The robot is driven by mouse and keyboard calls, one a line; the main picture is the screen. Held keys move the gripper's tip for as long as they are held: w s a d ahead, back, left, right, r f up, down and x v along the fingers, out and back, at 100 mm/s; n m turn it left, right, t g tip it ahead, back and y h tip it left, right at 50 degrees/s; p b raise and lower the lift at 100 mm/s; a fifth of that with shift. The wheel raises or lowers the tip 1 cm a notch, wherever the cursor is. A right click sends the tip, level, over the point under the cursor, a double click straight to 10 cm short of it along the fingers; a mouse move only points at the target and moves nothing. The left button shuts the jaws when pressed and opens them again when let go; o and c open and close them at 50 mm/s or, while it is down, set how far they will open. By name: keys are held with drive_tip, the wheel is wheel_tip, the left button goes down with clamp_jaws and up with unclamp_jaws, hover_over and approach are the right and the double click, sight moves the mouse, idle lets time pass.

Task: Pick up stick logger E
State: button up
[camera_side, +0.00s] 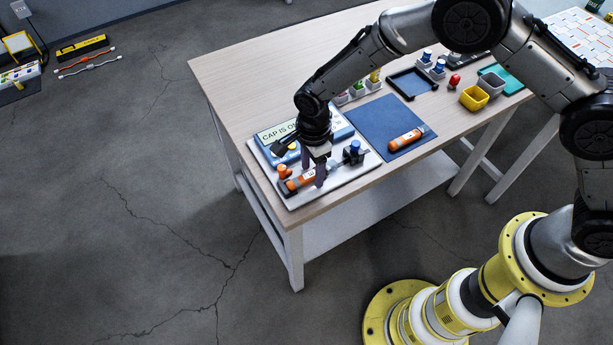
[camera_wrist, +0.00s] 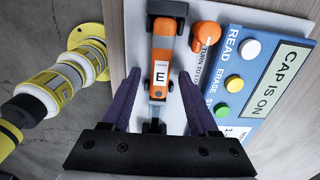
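Stick logger E (camera_wrist: 161,72), an orange and grey stick with a white E label and a dark end, lies on the white board of the reader station. In the side view its orange body (camera_side: 296,183) shows just left of my fingers. My gripper (camera_side: 320,178) is low over the board's front part. In the wrist view my gripper's purple fingers (camera_wrist: 159,80) are spread, one on each side of the logger, with gaps to it. The logger's near end is partly hidden by the gripper body.
The blue reader panel (camera_wrist: 238,75) reads CAP IS ON and stands close beside an orange knob (camera_wrist: 206,34). A second orange logger (camera_side: 406,139) lies on a blue mat (camera_side: 375,118). A blue-topped part (camera_side: 354,147) is right of my gripper. Yellow (camera_side: 474,97) and grey bins stand farther right.

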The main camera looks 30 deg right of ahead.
clamp_jaws()
drive_tip(key=shift+r, duration=0.15)
